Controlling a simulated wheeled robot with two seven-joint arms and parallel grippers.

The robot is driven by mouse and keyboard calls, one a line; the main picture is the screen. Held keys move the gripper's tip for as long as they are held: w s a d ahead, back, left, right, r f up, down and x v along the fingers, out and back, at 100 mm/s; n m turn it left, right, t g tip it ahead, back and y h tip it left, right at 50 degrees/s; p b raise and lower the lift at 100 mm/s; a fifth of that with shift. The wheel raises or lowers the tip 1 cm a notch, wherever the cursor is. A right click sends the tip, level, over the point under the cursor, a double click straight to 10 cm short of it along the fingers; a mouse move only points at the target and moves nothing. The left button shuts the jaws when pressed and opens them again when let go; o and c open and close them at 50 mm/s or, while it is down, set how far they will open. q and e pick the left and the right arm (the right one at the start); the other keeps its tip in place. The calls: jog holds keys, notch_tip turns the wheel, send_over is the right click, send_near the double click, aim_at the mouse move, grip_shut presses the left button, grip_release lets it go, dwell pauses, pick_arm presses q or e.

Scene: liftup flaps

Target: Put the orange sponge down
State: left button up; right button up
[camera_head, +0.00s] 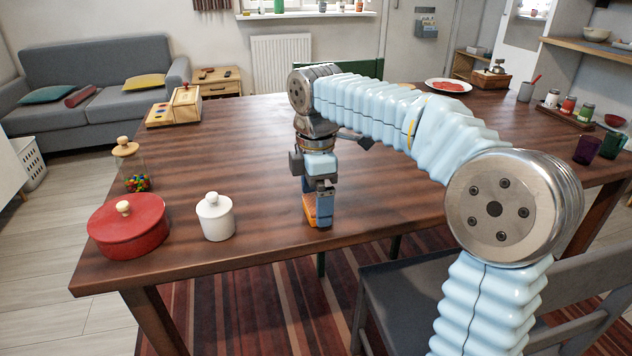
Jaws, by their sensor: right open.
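The orange sponge (308,208) is at the near part of the wooden table, right at my right gripper's fingertips. My right gripper (317,213) points down at the table from above, and its fingers are open. One finger covers the right part of the sponge. The sponge appears to stand on the table top, but its contact with the surface is partly hidden. I cannot tell whether the fingers touch it. My left gripper is not in view.
A white lidded jar (215,219), a red lidded pot (128,228) and a glass jar of colored balls (133,170) stand on the table (240,150) to the left. The table around the gripper is clear. A grey chair (400,290) stands in front.

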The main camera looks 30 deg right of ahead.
notch_tip(320, 180, up, 12)
jog(key=p, duration=0.2)
jog(key=shift+p, duration=0.4)
